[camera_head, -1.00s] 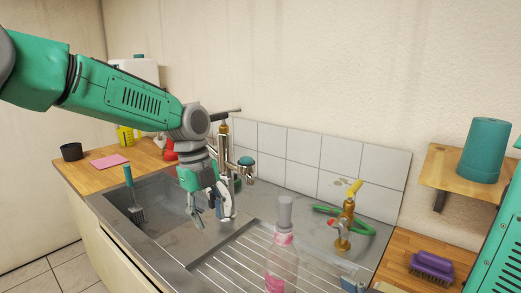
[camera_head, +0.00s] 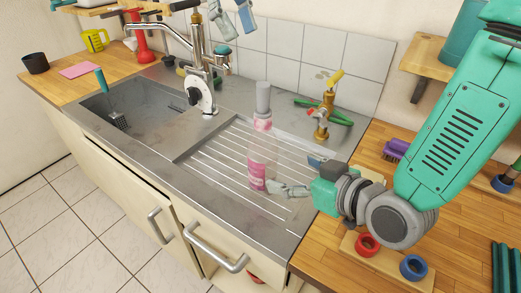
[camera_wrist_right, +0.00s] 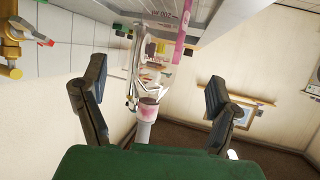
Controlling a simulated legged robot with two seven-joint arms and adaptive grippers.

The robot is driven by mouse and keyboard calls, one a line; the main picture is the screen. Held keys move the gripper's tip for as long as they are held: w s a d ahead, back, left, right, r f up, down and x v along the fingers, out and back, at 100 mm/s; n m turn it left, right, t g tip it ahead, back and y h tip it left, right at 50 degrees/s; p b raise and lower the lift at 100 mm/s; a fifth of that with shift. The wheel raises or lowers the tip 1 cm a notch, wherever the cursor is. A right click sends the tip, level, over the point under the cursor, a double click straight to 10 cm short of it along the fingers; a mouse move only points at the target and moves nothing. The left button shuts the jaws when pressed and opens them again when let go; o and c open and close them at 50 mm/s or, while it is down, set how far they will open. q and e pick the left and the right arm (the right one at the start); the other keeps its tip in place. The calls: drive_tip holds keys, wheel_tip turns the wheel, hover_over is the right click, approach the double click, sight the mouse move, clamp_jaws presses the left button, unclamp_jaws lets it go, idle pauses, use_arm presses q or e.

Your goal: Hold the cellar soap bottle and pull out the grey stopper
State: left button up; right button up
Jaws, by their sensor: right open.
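The clear soap bottle (camera_head: 261,150) with pink label and pink liquid stands upright on the ribbed drainboard. Its grey stopper (camera_head: 263,97) sits in the neck. My right gripper (camera_head: 298,176) is open beside the bottle's lower right; one fingertip overlaps its base in the head view, and contact cannot be told. In the right wrist view the bottle (camera_wrist_right: 149,108) and stopper (camera_wrist_right: 143,132) show between the spread fingers (camera_wrist_right: 158,98), with nothing held. My left gripper (camera_head: 233,20) is open and empty at the top edge, behind and above the bottle; its arm is mostly out of view.
The sink basin (camera_head: 135,112) with a blue-handled brush (camera_head: 101,82) and chrome tap (camera_head: 203,70) lie left of the bottle. A purple brush (camera_head: 396,148), red ring (camera_head: 367,244) and blue ring (camera_head: 414,267) are on the right counter.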

sight(261, 161)
drive_tip(key=x, duration=1.1)
drive_tip(key=shift+a, duration=0.1)
drive_tip(key=c, duration=1.3)
